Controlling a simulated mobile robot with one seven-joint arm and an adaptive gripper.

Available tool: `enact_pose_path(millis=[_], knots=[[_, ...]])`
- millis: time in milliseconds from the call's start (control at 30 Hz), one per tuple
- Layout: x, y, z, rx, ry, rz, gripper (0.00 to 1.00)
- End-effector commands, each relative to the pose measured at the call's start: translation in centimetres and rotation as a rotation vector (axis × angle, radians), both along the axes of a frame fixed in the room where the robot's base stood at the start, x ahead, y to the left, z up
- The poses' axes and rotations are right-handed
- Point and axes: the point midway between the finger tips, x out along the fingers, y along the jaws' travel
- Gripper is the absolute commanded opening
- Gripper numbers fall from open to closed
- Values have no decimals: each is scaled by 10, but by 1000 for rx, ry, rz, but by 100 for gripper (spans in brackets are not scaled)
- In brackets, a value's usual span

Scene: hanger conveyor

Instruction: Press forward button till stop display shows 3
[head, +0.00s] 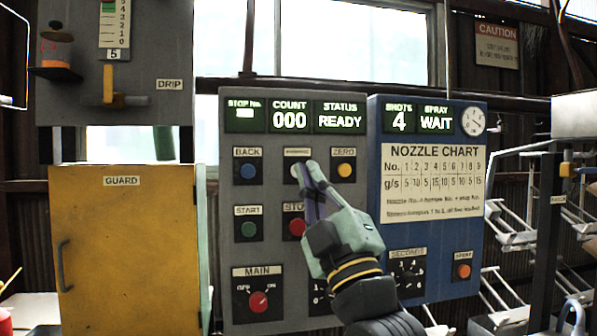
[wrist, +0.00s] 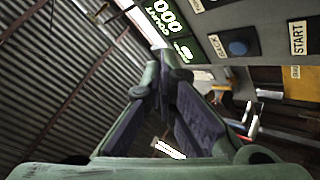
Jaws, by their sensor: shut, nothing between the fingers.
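The grey control panel (head: 265,185) carries a small green STOP No. display (head: 245,114), whose digit I cannot read; it shows as a pale bar. In the wrist view the STOP No. display (wrist: 184,49) is partly hidden and unreadable. A pale button (head: 295,171) sits between the blue BACK button (head: 248,171) and the yellow ZERO button (head: 344,170); its label is too blurred to read. My gripper (head: 309,170) is shut and empty, its tips over this button's right side. I cannot tell whether they touch it. In the wrist view my gripper (wrist: 164,68) hides the button.
The green START button (head: 248,230) and red STOP button (head: 297,227) lie below. The COUNT display (head: 289,117) reads 000 and STATUS (head: 340,117) reads READY. A blue panel (head: 450,255) adjoins at right, a yellow GUARD cabinet (head: 125,245) at left.

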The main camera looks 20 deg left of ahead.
Motion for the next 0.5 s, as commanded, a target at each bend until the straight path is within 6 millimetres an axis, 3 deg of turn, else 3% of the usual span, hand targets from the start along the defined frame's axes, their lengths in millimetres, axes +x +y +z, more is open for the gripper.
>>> enact_pose_path(millis=[267,500], knots=[[2,3,0,1,1,3,0],[23,18,1,2,4,7,0]])
